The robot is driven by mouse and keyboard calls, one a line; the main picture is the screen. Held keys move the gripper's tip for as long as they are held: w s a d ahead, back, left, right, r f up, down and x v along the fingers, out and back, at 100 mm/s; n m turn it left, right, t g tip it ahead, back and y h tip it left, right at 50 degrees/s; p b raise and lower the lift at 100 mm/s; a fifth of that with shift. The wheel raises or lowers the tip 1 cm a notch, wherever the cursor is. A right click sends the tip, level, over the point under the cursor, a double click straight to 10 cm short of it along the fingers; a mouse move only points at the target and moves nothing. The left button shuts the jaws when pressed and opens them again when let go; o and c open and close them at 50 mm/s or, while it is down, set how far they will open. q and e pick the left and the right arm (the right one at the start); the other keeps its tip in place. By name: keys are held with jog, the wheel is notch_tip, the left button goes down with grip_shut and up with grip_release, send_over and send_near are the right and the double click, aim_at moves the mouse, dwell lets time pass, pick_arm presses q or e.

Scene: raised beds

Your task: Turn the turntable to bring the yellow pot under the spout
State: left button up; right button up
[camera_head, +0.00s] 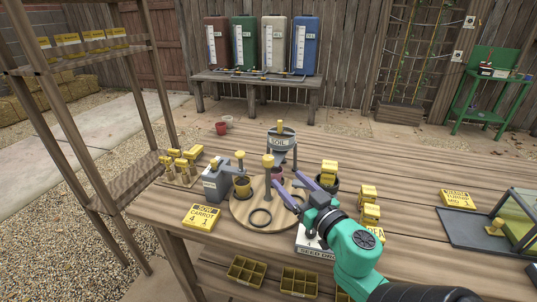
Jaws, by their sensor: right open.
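The round wooden turntable (240,214) lies on the bench with a yellow pot (243,188) at its left side. A dark red pot (277,174) stands at its back, below the grey SOIL hopper (282,143); the hopper's outlet is hard to make out. A post with a yellow knob (268,161) rises near the turntable's middle. An empty black ring (261,217) lies at the front. My right gripper (287,180) is open, its purple fingers over the turntable's right side, just right of the post. Contact cannot be told. My left gripper is out of view.
A grey dispenser box (215,183) stands left of the turntable, a CARROT card (201,217) before it. A dark pot (327,183) and yellow blocks (368,205) stand at the right. A glass-sided frame (515,222) is farther right. The back of the bench is mostly clear.

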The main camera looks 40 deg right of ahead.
aim_at(271, 163)
jog(key=w, duration=0.2)
jog(key=w+d+p, duration=0.1)
jog(key=w, duration=0.1)
jog(key=shift+w+r, duration=0.15)
jog(key=shift+w, duration=0.2)
jog(key=w, duration=0.2)
jog(key=w+d, duration=0.1)
jog(key=w, duration=0.4)
jog(key=shift+w+d+f+p, duration=0.1)
jog(key=shift+d+f+p, duration=0.15)
jog(key=shift+p, duration=0.05)
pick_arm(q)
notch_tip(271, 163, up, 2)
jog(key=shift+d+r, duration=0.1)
pick_arm(e)
grip_shut()
